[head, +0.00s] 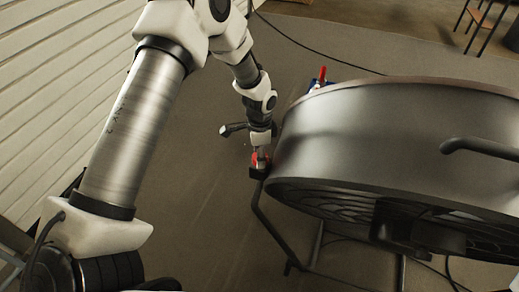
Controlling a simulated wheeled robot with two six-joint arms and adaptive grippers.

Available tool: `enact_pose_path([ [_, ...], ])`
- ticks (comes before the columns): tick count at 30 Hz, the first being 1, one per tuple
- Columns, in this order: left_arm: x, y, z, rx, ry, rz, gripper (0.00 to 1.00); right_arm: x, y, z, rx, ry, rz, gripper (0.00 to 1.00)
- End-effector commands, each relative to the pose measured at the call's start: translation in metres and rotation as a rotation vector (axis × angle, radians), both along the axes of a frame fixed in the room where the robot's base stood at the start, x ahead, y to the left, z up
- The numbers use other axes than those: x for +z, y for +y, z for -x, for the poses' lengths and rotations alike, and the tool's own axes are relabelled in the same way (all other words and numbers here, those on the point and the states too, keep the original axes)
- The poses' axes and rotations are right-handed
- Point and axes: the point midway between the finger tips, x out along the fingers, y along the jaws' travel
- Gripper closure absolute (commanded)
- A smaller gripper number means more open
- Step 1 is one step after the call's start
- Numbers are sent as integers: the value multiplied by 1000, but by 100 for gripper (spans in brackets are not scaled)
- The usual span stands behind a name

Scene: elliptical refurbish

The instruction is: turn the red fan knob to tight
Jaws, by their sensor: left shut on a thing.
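A large grey drum fan (390,135) stands at the right on a dark tube frame. The red knob (267,156) is at the fan's left side, by the top of the frame's bent tube, and is mostly hidden by my gripper. My left gripper (260,159) reaches down from above and is shut on the red knob. The knob's markings and its exact turn cannot be made out. My right gripper is not in view.
The fan's frame tube (266,215) runs down just below the gripper. A red and blue object (321,83) stands behind the fan. A dark cable (310,50) crosses the floor. A white slatted wall (55,85) is at the left. The floor left of the fan is clear.

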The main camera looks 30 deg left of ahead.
Motion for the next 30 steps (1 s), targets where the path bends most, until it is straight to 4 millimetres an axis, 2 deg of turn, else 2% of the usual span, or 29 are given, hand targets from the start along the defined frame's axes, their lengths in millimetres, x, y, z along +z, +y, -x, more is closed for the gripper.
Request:
enact_pose_path([
  [1,5,0,1,-39,3,0,82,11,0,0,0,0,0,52],
  [3,4,0,1,-102,4,0,82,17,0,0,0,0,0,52],
  [12,2,0,0,-386,4,0,82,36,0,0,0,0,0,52],
  [30,0,0,-1,-955,1,0,82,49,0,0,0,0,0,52],
])
